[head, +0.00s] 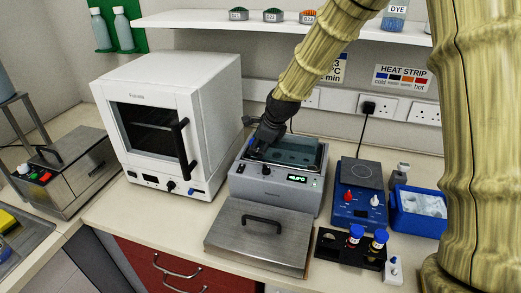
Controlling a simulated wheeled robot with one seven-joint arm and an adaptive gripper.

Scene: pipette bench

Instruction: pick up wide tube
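My gripper (260,145) is black and points down into the left part of the open grey water bath (272,193), which has a lit display. Its fingertips are small and dark here, and I cannot tell whether they are open or hold anything. Two blue-capped tubes stand in a black rack (330,250) at the front right: one tube (355,235) is a little left of the other tube (379,241). My gripper is apart from both. I cannot tell which tube, if either, is the wide tube. Anything under my gripper in the bath is hidden.
A steel lid with a handle (258,238) lies in front of the bath. A white oven (165,120) stands to the left. A blue hotplate (358,205) and a blue ice box (420,210) are to the right. A shelf (220,20) runs above.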

